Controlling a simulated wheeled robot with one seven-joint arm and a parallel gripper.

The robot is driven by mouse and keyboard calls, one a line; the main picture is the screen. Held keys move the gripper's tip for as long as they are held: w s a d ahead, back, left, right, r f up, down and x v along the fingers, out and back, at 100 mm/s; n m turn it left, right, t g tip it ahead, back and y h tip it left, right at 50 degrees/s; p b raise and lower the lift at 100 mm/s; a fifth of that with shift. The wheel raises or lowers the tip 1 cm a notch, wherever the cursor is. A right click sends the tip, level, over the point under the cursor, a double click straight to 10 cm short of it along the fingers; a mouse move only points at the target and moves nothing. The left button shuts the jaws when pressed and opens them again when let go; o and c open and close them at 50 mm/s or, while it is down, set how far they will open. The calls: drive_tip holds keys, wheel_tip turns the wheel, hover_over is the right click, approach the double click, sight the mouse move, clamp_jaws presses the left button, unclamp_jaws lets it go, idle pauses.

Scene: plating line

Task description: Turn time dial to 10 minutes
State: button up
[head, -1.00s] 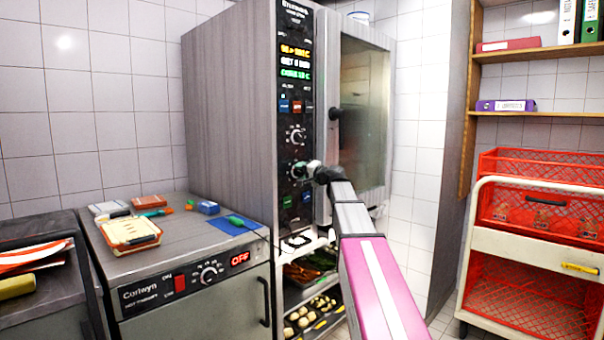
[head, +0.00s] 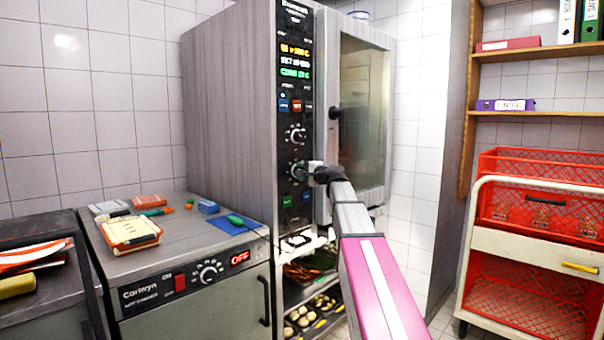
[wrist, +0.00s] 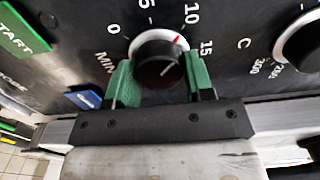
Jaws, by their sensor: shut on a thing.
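The time dial (wrist: 160,62) is a black knob with a pale rim on the dark oven panel, marked MIN with 0, 5, 10 and 15 around it. Its red mark points close to the 10 in the wrist view. My gripper (wrist: 162,82) is shut on the knob, with one green finger pad on each side. In the head view my gripper (head: 313,172) is at the lower of two dials and partly covers it. The oven display (head: 294,62) is blurred; its middle line seems to read SET 10 MIN.
The temperature dial (wrist: 300,42), marked C, is right of the time dial in the wrist view; the green START button (wrist: 25,32) is at left. The oven door handle (head: 335,113) is near my arm. A low warming cabinet (head: 180,250) stands left, a trolley with red crates (head: 540,200) right.

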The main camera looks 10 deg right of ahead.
drive_tip(key=o, duration=0.9)
drive_tip(key=v, duration=1.1)
drive_tip(key=s+a+f+n+g+h, duration=0.1)
drive_tip(key=s+a+f+n+g, duration=0.15)
drive_tip(key=f, duration=0.85)
drive_tip(key=s+a+f+n+g+h, duration=0.1)
drive_tip(key=s+a+f+g+h, duration=0.2)
drive_tip(key=f, duration=0.7)
drive_tip(key=s+a+f+n+g, duration=0.2)
drive_tip(key=s+f, duration=0.2)
drive_tip(key=f, duration=0.7)
drive_tip(key=s+f+n+g+h, duration=0.5)
drive_tip(key=s+f+g+h, duration=0.1)
drive_tip(key=s+f, duration=1.3)
wheel_tip(320, 180, down, 2)
drive_tip(key=shift+s+d+f+g+h, duration=0.1)
drive_tip(key=shift+s+d+g+h, duration=0.2)
drive_tip(key=shift+d+g, duration=0.2)
